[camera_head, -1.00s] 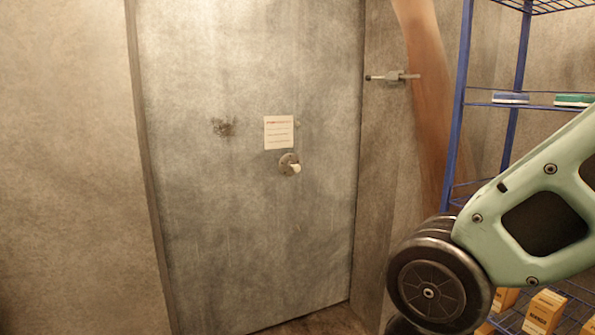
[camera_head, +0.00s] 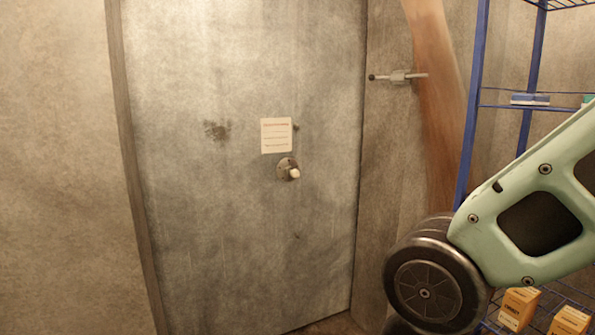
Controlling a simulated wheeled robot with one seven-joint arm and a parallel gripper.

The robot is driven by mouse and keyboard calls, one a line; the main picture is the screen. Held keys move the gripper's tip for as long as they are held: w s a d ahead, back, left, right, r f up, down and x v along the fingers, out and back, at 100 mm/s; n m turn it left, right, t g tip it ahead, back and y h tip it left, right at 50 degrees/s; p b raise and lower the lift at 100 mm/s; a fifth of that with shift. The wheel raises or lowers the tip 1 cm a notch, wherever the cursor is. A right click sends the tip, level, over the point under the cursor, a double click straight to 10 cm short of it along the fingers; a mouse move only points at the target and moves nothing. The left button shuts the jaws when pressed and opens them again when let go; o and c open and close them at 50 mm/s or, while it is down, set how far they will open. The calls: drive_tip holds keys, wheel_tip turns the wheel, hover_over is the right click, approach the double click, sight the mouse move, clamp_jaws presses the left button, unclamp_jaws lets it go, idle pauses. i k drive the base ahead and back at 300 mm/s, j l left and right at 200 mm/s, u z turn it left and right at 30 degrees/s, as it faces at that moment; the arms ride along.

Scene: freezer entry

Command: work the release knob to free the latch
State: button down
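A grey metal door (camera_head: 230,230) fills the middle of the view and looks shut. The release knob (camera_head: 292,174), a pale stub on a round metal plate, sits on the door below a paper notice (camera_head: 276,136). A small bar-like metal fitting (camera_head: 398,77) with a dark tip is on the wall to the right of the door; I cannot tell whether it is the latch. My arm shows at the lower right, apart from the door in the picture. My gripper is out of view.
A blue wire shelf rack (camera_head: 470,110) stands at the right, partly hidden by my arm. It holds a blue item (camera_head: 530,99) and small boxes (camera_head: 518,308) low down. A reddish-brown stain runs down the wall beside it. Nothing visible stands before the door.

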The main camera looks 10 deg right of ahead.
sight(295, 174)
drive_tip(key=i+j, duration=0.1)
drive_tip(key=i, duration=2.1)
drive_tip(key=z, duration=0.05)
